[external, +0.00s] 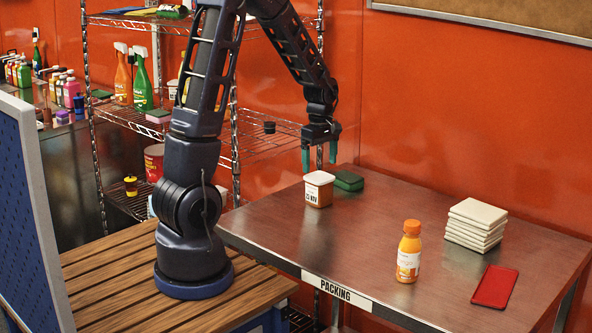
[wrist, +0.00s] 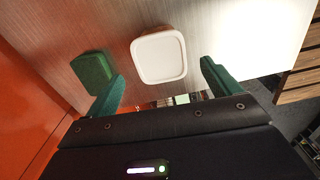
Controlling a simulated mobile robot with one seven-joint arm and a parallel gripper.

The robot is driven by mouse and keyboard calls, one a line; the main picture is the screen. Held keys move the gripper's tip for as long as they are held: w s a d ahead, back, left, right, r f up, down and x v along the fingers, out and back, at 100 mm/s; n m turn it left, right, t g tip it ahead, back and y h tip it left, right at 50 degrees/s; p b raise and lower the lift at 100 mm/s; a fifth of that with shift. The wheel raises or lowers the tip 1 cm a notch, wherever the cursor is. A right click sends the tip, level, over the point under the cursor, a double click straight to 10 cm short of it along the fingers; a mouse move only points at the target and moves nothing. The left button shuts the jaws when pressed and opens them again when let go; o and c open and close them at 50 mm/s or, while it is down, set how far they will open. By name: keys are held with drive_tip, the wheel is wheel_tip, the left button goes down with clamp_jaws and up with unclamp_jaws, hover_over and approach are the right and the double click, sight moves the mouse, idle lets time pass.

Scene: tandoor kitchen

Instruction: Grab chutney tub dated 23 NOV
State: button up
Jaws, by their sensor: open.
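The chutney tub (external: 318,190) stands upright at the far left of the packing table, with orange-brown contents and a white lid. Its label reads what looks like 23 NOV or similar; the first digits are small. In the wrist view the tub (wrist: 159,57) shows from above as a white rounded-square lid. My gripper (external: 320,158) is open and empty, pointing down above the table near the tub. In the wrist view the tub lies ahead of and between the green fingertips (wrist: 162,80), with no contact visible.
A dark green block (external: 348,181) sits close beside the tub; it also shows by the left finger in the wrist view (wrist: 93,70). An orange bottle (external: 408,252), stacked white tiles (external: 474,226) and a red tray (external: 495,286) are farther right. A wire shelf (external: 265,140) stands behind. The table's middle is clear.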

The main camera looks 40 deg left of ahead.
sight(320, 176)
drive_tip(key=shift+f, duration=3.95)
drive_tip(key=shift+c, duration=0.4)
drive_tip(key=c, duration=1)
drive_tip(key=shift+c, duration=0.2)
drive_tip(key=shift+r, duration=0.1)
